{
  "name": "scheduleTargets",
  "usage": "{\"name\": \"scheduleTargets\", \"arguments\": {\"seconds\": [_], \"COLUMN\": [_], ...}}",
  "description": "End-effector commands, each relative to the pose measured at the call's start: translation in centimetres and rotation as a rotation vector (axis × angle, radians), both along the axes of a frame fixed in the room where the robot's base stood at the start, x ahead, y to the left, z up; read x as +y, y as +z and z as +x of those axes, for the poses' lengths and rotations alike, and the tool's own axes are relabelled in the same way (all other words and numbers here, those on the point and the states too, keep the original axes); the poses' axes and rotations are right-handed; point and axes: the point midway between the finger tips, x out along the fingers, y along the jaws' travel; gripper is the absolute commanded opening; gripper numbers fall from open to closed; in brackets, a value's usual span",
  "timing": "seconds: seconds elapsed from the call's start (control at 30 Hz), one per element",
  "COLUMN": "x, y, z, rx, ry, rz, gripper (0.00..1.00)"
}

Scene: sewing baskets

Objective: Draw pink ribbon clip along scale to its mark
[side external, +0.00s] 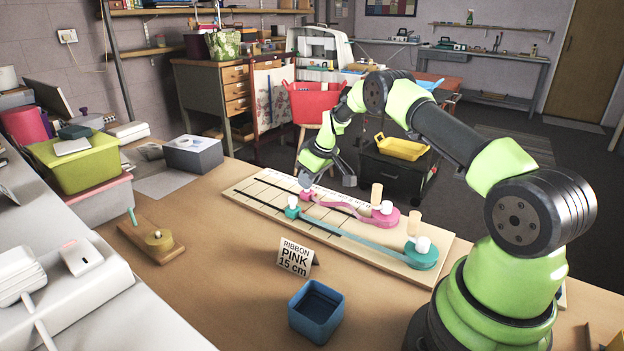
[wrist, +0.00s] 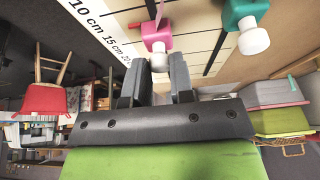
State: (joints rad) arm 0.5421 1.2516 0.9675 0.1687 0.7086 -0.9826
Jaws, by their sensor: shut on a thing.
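The pink clip (side external: 306,195) sits in its slot on the pale scale board (side external: 262,197), with pink ribbon (side external: 345,207) running right from it to a pink spool (side external: 383,218). My gripper (side external: 310,183) reaches down from above and is shut on the clip's white knob. The wrist view shows the pink clip (wrist: 156,33) with its knob (wrist: 159,61) between my fingers. The printed scale (wrist: 100,28) shows 10 cm and 15 cm labels; I cannot tell which line the clip is at. A card (side external: 296,257) reads "RIBBON PINK 15 cm".
A teal clip (side external: 292,208) with teal ribbon (side external: 350,238) lies in the nearer slot, close to the pink one, and leads to a teal spool (side external: 421,254). A blue box (side external: 317,311) stands at the front. A wooden block with a brass knob (side external: 158,240) lies left.

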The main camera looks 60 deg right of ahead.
Motion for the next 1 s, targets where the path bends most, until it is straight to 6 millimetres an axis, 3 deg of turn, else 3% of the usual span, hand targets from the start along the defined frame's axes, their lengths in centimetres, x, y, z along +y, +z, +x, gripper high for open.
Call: {"name": "scheduleTargets", "arguments": {"seconds": [0.07, 0.1, 0.2, 0.6, 1.0], "x": [0.0, 0.0, 0.0, 0.0, 0.0], "y": [0.0, 0.0, 0.0, 0.7, 7.1], "z": [0.0, 0.0, 0.0, -0.3, -2.9], "rx": [0.0, 0.0, 0.0, -0.001, -0.003], "ry": [0.0, 0.0, 0.0, 0.0, -0.001], "rz": [0.001, 0.001, 0.001, 0.0, -0.001], "gripper": [0.0, 0.24, 0.47, 0.48, 0.48]}}
